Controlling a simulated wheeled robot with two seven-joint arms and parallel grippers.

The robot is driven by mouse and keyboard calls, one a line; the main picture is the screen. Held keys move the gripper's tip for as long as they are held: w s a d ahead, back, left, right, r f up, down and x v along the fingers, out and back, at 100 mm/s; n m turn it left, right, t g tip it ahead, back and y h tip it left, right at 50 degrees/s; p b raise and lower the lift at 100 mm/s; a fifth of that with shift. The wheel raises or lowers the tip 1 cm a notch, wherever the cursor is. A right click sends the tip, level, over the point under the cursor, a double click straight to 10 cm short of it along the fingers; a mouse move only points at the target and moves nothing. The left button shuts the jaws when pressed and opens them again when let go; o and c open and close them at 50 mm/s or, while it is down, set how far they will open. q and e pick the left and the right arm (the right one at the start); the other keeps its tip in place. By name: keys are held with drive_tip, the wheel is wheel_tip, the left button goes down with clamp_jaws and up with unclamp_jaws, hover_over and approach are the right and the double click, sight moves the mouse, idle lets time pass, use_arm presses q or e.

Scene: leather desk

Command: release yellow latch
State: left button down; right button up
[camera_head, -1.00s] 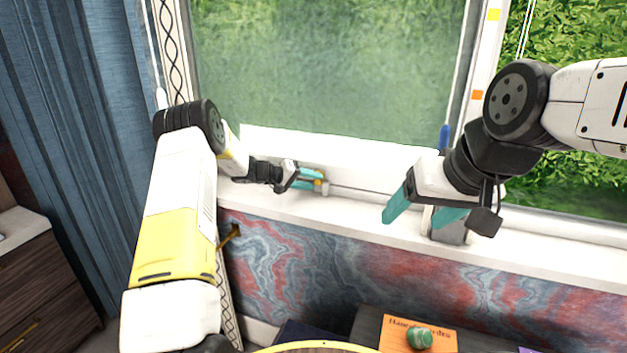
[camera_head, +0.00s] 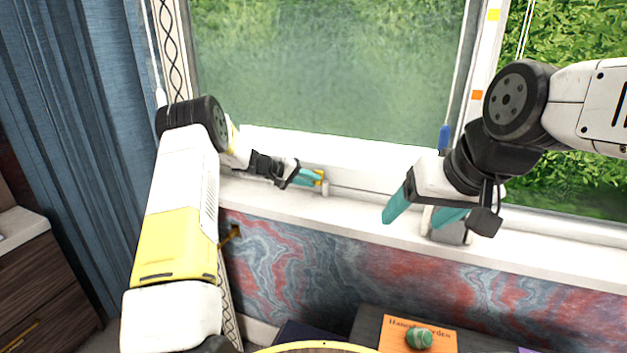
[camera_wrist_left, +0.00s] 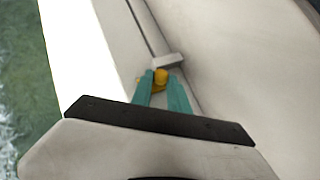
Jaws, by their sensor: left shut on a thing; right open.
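The yellow latch (camera_head: 319,177) sits at the lower edge of the window frame, beside a small pale block on the sill. My left gripper (camera_head: 309,178) reaches it from the left, with its teal fingers shut on the latch. In the left wrist view, the latch (camera_wrist_left: 161,77) shows at the tips of the two teal fingers (camera_wrist_left: 160,84), which partly hide it. My right gripper (camera_head: 424,214) is open and empty, above the sill to the right.
The white window sill (camera_head: 370,212) runs across the view below the glass. A blue handle (camera_head: 444,137) stands by the right frame post, and a grey object (camera_head: 450,232) is behind my right gripper. An orange book (camera_head: 395,343) with a green striped object (camera_head: 419,338) lies below.

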use_arm(q)
drive_tip(key=shift+r+n+g+y, duration=0.55)
drive_tip(key=shift+r+g+y, duration=0.05)
drive_tip(key=shift+g, duration=0.45)
drive_tip(key=shift+r+n+g+y, duration=0.55)
drive_tip(key=shift+r+g+y, duration=0.05)
drive_tip(key=shift+g, duration=0.45)
drive_tip(key=c, duration=1.3)
unclamp_jaws()
drive_tip(key=shift+v, duration=3.95)
